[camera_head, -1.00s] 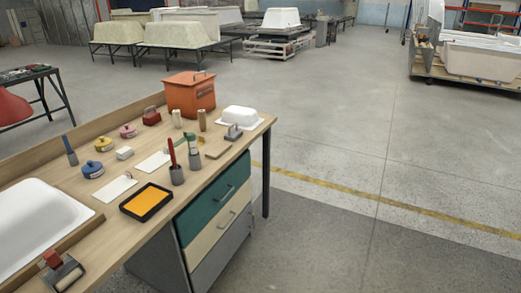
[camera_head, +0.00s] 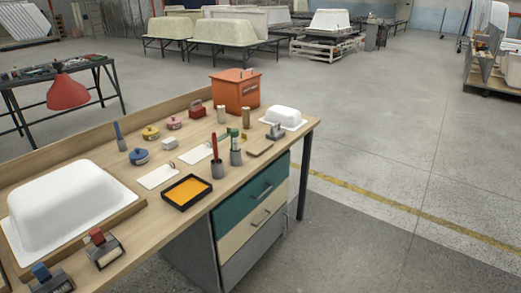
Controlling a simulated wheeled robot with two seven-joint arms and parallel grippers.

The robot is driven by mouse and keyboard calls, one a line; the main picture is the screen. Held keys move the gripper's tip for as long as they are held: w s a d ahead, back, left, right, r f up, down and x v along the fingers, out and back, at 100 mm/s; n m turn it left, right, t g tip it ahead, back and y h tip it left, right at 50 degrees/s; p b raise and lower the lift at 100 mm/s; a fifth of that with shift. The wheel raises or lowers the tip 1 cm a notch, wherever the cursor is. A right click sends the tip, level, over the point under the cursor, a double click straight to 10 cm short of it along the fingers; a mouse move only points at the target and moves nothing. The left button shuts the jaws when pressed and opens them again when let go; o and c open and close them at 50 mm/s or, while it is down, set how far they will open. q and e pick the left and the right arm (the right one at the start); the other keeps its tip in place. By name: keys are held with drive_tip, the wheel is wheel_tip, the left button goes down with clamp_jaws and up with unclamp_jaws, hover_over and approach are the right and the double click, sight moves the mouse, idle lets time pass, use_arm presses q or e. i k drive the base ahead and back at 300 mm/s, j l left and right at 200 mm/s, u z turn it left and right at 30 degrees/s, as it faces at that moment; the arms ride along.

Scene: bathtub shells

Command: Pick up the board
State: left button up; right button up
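Which thing is the board is not certain. A small flat wooden board (camera_head: 260,148) lies on the workbench (camera_head: 120,209) near its right front edge, beside a grey-handled tool (camera_head: 275,133). Two thin white cards lie mid-bench, one at the left (camera_head: 158,176) and one at the right (camera_head: 195,155). Neither of my grippers is in view.
An orange box (camera_head: 236,91) and a small white tub (camera_head: 283,117) stand at the bench's far end. The floor (camera_head: 390,150) to the right is clear.

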sight(259, 148)
drive_tip(key=i+l+u, duration=0.1)
drive_tip(key=i+l, duration=0.2)
drive_tip(key=i+l+u, duration=0.1)
drive_tip(key=i+l, duration=0.2)
drive_tip(key=l, duration=0.15)
drive_tip(key=i+l, duration=0.3)
drive_tip(key=i+l+u, duration=0.15)
drive_tip(key=i+l, duration=0.15)
drive_tip(key=l, duration=0.25)
drive_tip(key=i+l+u, duration=0.1)
drive_tip(key=i+l, duration=0.15)
drive_tip(key=l, duration=0.2)
drive_tip(key=i+l+u, duration=0.1)
drive_tip(key=i+l, duration=0.15)
drive_tip(key=l, duration=0.2)
drive_tip(key=i+l+u, duration=0.1)
drive_tip(key=i+l, duration=0.15)
drive_tip(key=l, duration=0.25)
drive_tip(key=i+l+u, duration=0.1)
drive_tip(key=l, duration=0.4)
drive_tip(key=i, duration=0.1)
